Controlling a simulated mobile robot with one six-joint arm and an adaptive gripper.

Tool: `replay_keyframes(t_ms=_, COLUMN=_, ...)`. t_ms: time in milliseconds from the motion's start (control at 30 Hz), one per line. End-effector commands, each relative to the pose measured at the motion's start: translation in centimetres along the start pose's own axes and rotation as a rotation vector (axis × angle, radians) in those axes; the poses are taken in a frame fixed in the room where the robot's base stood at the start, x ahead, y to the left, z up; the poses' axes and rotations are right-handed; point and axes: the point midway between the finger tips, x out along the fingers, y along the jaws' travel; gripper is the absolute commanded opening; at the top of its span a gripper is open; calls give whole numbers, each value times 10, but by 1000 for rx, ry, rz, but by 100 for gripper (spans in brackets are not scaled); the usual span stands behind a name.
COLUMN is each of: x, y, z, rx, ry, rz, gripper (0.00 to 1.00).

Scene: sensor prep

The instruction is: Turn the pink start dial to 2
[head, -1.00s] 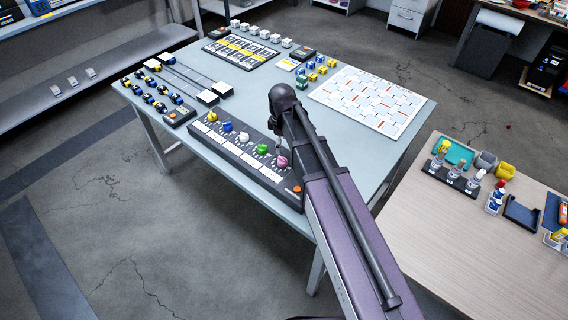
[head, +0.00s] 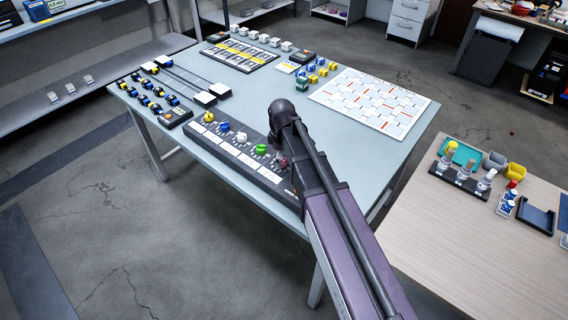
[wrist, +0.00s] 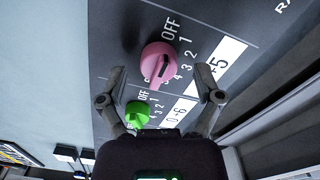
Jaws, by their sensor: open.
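The pink start dial (wrist: 158,62) sits on the dark panel (wrist: 120,28) in the wrist view, with a dark slot-like mark on its face. OFF and the numbers 1 to 4 are printed along its right side. I cannot tell surely which number the mark points at. My gripper (wrist: 161,73) is open, one finger on each side of the pink dial's lower part, with visible gaps to it. In the head view, my arm's end largely hides the pink dial (head: 283,160).
A green dial (wrist: 137,113) lies close by, near the left finger. White (head: 242,136), blue (head: 224,127) and yellow (head: 208,117) dials continue along the same panel. A white board (head: 375,102) lies behind on the blue-grey table (head: 330,135).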

Motion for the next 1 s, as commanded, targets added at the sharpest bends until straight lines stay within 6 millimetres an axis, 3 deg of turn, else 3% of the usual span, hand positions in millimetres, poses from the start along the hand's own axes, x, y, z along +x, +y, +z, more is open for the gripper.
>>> replay_keyframes(t_ms=567, x=9, y=0, z=0, rx=-1, ry=0, rz=0, gripper=84)
replay_keyframes(t_ms=667, x=9, y=0, z=0, rx=-1, ry=0, rz=0, gripper=60)
replay_keyframes(t_ms=867, x=9, y=0, z=0, rx=-1, ry=0, rz=-1, gripper=2)
replay_keyframes(t_ms=1000, x=9, y=1, z=5, rx=2, ry=-1, rz=-1, gripper=2)
